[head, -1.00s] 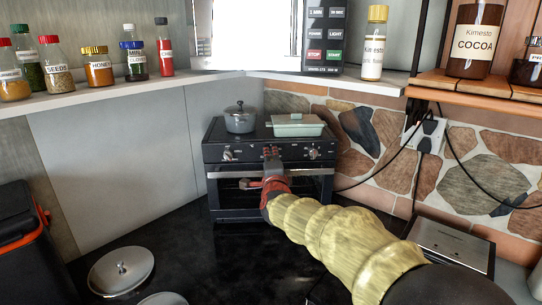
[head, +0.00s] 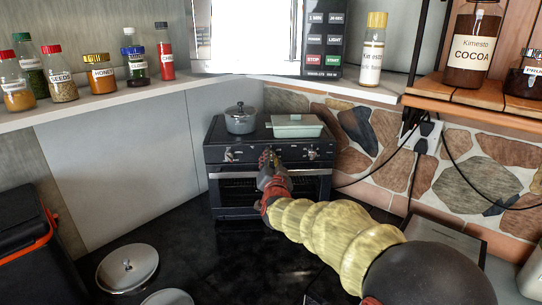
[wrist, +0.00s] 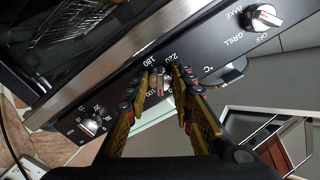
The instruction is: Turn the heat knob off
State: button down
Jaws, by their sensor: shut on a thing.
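The heat knob (wrist: 161,84) is the middle knob on the oven's front panel, with 100, 180, 220 and °C printed around it in the wrist view. My gripper (wrist: 162,72) has one finger on each side of it and is shut on it. The fingers cover much of the knob, so its pointer setting cannot be read. In the head view my gripper (head: 268,157) reaches the middle of the panel of the black oven (head: 232,190) and hides the knob.
A function knob marked BAKE, OFF and GRILL (wrist: 264,17) and a numbered knob (wrist: 92,125) flank the heat knob. A grey pot (head: 240,122) and a pale green dish (head: 297,130) stand on the oven. The dark counter in front is mostly clear, with a metal lid (head: 128,268) at left.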

jog(key=n+p, duration=0.2)
jog(key=n, duration=0.2)
jog(key=shift+f, duration=0.1)
jog(key=shift+f+n+p, duration=0.1)
jog(key=shift+n+p, duration=0.3)
jog(key=shift+n, duration=0.7)
jog(key=c, duration=1.5)
grip_release()
jog(key=shift+c, duration=0.2)
jog(key=s+d, duration=0.1)
jog(key=s, duration=1.1)
jog(key=shift+d, duration=0.3)
